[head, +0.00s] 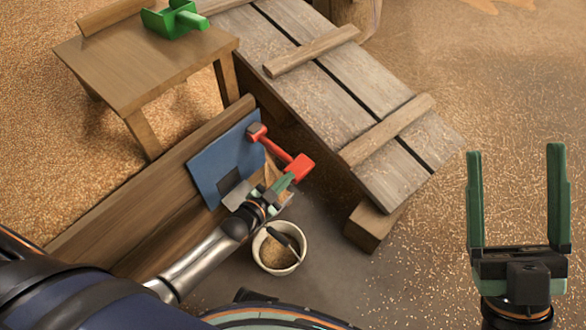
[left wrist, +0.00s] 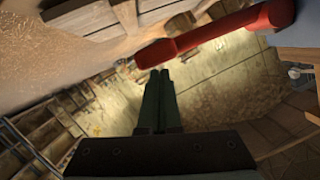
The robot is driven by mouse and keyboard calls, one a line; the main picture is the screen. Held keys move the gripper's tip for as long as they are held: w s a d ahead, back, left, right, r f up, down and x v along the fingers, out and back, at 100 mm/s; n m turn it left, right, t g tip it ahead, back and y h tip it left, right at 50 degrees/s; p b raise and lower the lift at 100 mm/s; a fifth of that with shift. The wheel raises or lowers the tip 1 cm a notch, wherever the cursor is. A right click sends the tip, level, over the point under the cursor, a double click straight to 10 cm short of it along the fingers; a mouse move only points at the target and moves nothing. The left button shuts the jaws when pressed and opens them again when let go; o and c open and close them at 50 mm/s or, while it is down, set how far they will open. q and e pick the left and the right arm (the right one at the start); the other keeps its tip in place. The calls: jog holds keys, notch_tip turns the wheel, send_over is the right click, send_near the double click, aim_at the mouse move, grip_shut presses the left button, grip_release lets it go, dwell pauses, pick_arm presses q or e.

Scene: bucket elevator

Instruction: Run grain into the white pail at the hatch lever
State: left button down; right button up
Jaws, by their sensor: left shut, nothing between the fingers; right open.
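The red hatch lever (head: 278,150) is mounted on a blue plate (head: 208,165) with a dark square opening, on a wooden wall. Its block-shaped end points right. My left gripper (head: 286,181) is shut and empty, its green tips just below that end; I cannot tell whether they touch. In the left wrist view the red lever (left wrist: 215,35) crosses above the shut fingers (left wrist: 157,75). The white pail (head: 256,255) stands upright on the floor below the left gripper, with grain and a dark stick-like piece inside. My right gripper (head: 517,200) is open and empty, far right.
A wooden table (head: 140,65) holding a green scoop (head: 175,18) stands at upper left, beside heaped grain. A sloped plank ramp (head: 350,90) on a wooden block (head: 372,226) lies right of the lever. The floor at right is clear apart from scattered grain.

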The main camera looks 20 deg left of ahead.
pick_arm(q)
jog(key=shift+p+v, duration=0.85)
jog(key=shift+v, duration=2.15)
pick_arm(e)
jog(key=w+f+m+g+h, duration=0.1)
jog(key=w+f+m+h, duration=0.1)
jog(key=f, duration=0.3)
jog(key=w+d+f+m+g+h, duration=0.1)
jog(key=w+f+m+h, duration=0.2)
jog(key=f+h, duration=0.1)
jog(key=shift+w+f+g+h, duration=0.2)
jog(key=shift+f+g+h, duration=0.1)
jog(key=shift+f, duration=0.5)
pick_arm(q)
jog(key=shift+r, duration=0.1)
